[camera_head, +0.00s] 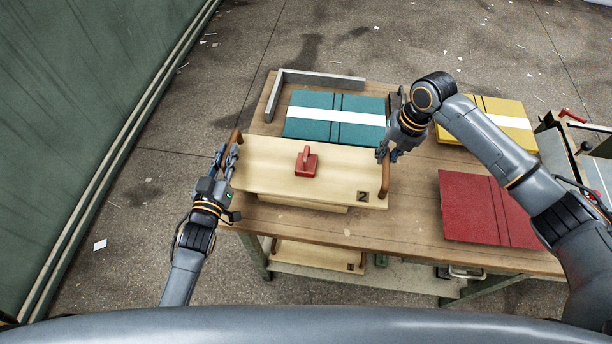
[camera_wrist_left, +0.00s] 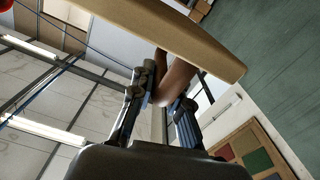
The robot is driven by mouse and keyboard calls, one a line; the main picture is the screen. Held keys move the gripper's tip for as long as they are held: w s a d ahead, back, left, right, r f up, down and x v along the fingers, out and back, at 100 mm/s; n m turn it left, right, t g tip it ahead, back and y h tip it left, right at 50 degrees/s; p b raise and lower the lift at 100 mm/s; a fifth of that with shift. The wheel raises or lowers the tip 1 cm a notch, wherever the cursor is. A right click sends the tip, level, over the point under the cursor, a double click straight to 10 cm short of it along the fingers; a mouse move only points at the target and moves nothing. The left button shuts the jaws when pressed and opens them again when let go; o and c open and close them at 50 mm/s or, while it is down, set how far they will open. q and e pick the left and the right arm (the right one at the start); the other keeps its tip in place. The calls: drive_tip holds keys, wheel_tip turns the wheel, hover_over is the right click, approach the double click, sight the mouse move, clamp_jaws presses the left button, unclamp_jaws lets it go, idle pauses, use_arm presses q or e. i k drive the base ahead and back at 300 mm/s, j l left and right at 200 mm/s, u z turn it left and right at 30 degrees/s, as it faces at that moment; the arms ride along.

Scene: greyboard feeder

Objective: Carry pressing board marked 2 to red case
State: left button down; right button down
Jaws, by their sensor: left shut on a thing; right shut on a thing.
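The pale wooden pressing board marked 2 (camera_head: 270,175) is held up between my two grippers over the front left of the workbench. It has a brown handle at each end and a red block with a knob on top. My left gripper (camera_head: 229,160) is shut on its left handle; the left wrist view shows the brown handle (camera_wrist_left: 175,80) between the fingers (camera_wrist_left: 160,100). My right gripper (camera_head: 386,153) is shut on the right handle. The red case (camera_head: 470,205) lies flat on the bench to the right of the board, partly covered by my right arm.
A teal case (camera_head: 310,128) with a white band lies behind the board, near a grey metal angle (camera_head: 320,79). A yellow case (camera_head: 510,108) lies at the back right, beside a machine (camera_head: 590,150). Another board (camera_head: 318,256) rests on the lower shelf. Bench between board and red case is clear.

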sight(499, 209)
drive_tip(key=k+l, duration=0.1)
drive_tip(key=l, duration=0.75)
drive_tip(key=k+l, duration=0.1)
drive_tip(key=l, duration=0.75)
drive_tip(key=k+l, duration=0.1)
drive_tip(key=l, duration=0.75)
